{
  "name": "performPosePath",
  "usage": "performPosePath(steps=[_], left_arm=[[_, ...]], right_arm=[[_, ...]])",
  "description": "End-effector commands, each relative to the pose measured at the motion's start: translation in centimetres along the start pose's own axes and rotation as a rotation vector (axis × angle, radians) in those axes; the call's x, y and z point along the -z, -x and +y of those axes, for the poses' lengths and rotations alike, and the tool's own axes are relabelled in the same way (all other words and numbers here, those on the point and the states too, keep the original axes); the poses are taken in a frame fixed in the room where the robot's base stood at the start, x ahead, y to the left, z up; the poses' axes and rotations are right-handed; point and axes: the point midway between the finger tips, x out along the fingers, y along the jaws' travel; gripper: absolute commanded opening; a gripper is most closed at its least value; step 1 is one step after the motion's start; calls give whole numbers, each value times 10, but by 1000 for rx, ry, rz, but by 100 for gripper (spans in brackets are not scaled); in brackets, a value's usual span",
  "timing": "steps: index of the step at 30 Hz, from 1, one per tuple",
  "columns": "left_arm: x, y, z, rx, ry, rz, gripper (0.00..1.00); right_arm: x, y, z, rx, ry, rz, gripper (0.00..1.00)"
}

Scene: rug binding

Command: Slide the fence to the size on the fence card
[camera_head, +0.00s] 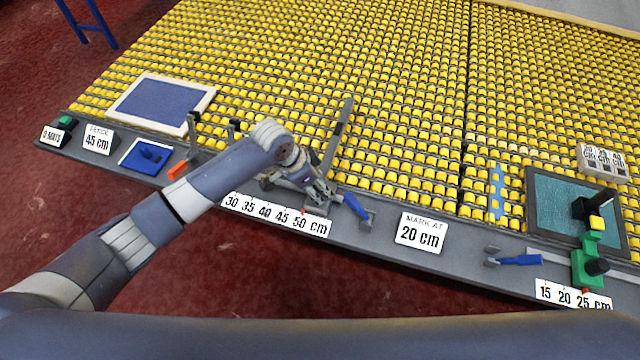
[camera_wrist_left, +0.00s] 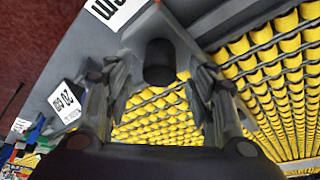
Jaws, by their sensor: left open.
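The fence card (camera_head: 97,139) at the left of the table's front strip reads 45 cm. The fence (camera_head: 341,128) is a long grey bar lying across the yellow rollers. Its scale (camera_head: 275,214) reads 30 to 50 cm, and a small red mark shows near the 50. My left gripper (camera_head: 318,188) is over the fence's near end, partly hiding it. In the left wrist view its fingers (camera_wrist_left: 158,95) are apart. A grey block with a dark round post (camera_wrist_left: 160,62), seemingly part of the fence, shows between them; contact cannot be told. My right gripper is not in view.
A blue lever (camera_head: 355,206) stands just right of my left gripper. A card reading MARK AT 20 cm (camera_head: 421,232) lies farther right. A green fixture (camera_head: 588,260) stands at the right. A framed blue panel (camera_head: 160,104) and an orange-handled tool (camera_head: 178,169) are at the left.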

Motion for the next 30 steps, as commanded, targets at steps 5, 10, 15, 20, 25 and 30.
performPosePath(steps=[5, 10, 15, 20, 25, 30], left_arm=[[1, -17, 0, -1, 1, 1, 51], [1, -23, 0, -1, 0, 2, 51], [0, -24, 0, 0, -1, 2, 51], [0, -24, 0, 0, 0, 1, 32], [0, -24, 0, 0, 0, 1, 0], [1, -26, -4, 1, 1, 1, 0]], right_arm=[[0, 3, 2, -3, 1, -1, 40], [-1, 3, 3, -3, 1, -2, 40], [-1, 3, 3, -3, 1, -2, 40], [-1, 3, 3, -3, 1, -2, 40], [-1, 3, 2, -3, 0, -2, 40], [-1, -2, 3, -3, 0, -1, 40]])
